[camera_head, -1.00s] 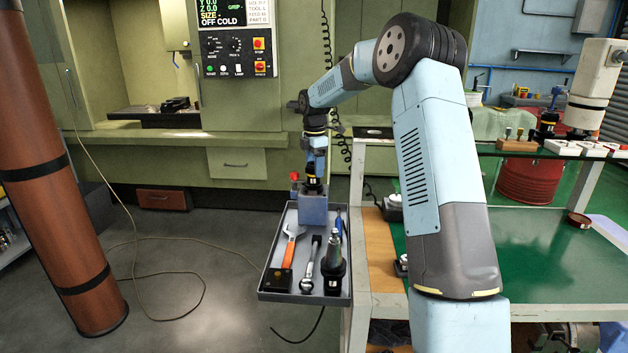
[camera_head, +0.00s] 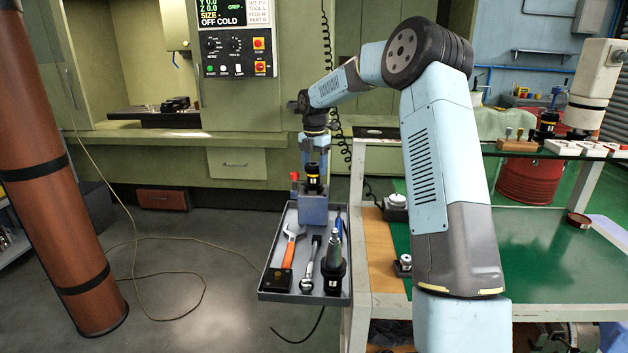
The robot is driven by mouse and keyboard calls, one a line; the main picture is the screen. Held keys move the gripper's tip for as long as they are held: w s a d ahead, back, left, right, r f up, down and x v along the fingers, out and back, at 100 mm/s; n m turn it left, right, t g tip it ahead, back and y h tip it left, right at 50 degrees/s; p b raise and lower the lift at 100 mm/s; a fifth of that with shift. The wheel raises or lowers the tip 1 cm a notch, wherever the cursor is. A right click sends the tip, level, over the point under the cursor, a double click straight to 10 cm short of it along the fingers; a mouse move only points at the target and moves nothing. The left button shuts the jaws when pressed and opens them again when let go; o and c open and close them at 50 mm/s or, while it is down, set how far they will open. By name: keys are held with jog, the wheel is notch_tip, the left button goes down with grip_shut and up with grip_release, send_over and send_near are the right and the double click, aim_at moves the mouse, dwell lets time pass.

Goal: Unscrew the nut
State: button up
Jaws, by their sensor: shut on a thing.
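A dark tool holder with a yellow band (camera_head: 313,181) stands upright in a blue-grey block (camera_head: 313,209) at the far end of the grey tray (camera_head: 343,292). My gripper (camera_head: 314,165) points straight down over it and is shut on its top, where the nut sits. The nut itself is mostly hidden by the fingers and too small to make out. A red-topped lever (camera_head: 294,181) stands at the block's left side.
On the tray lie an orange-handled wrench (camera_head: 289,252), a silver wrench (camera_head: 310,265), a blue-handled tool (camera_head: 339,222) and a second upright tool holder (camera_head: 333,262). The green-topped workbench (camera_head: 480,270) is to the right.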

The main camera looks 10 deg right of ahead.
jog(key=shift+d, duration=0.1)
jog(key=o, duration=1.5)
jog(key=m, duration=0.6)
jog(key=shift+s, duration=0.15)
jog(key=m, duration=0.6)
jog(key=shift+s, duration=0.1)
jog(key=m, duration=0.5)
jog(key=shift+s+m, duration=0.1)
jog(key=shift+m, duration=0.3)
jog(key=m, duration=0.6)
jog(key=shift+s, duration=0.1)
